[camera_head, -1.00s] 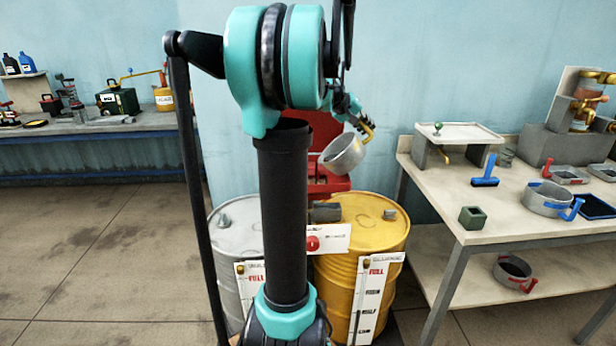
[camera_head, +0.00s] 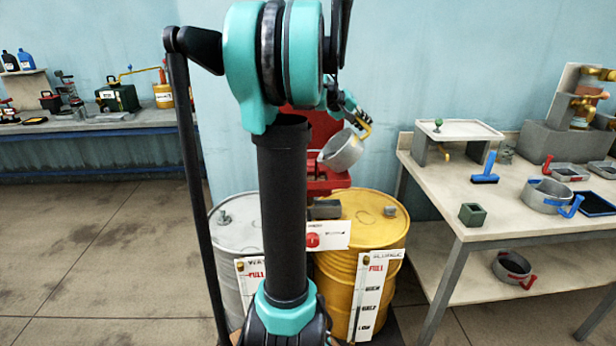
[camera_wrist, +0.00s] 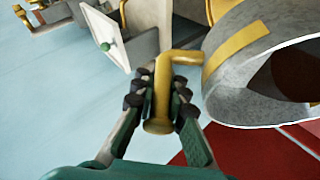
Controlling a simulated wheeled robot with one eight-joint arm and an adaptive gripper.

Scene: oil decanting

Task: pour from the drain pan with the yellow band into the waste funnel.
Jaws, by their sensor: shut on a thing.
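The grey drain pan with the yellow band (camera_head: 342,153) hangs tilted in the air, its open side facing down and left. In the wrist view the pan (camera_wrist: 235,85) shows at the right, with a dark interior and the yellow band on its wall. My gripper (camera_wrist: 160,100) is shut on the pan's yellow handle (camera_wrist: 162,85). In the head view my gripper (camera_head: 357,123) is partly hidden by my arm. A red hopper, apparently the waste funnel (camera_head: 335,182), stands just below the pan, partly hidden by my arm. No falling stream shows.
A yellow drum (camera_head: 385,240) and a grey drum (camera_head: 232,235) stand below, with level boards in front. The bench (camera_head: 450,180) at right holds a blue-handled pan (camera_head: 545,196) and other items. A red-handled pan (camera_head: 512,267) sits on its lower shelf.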

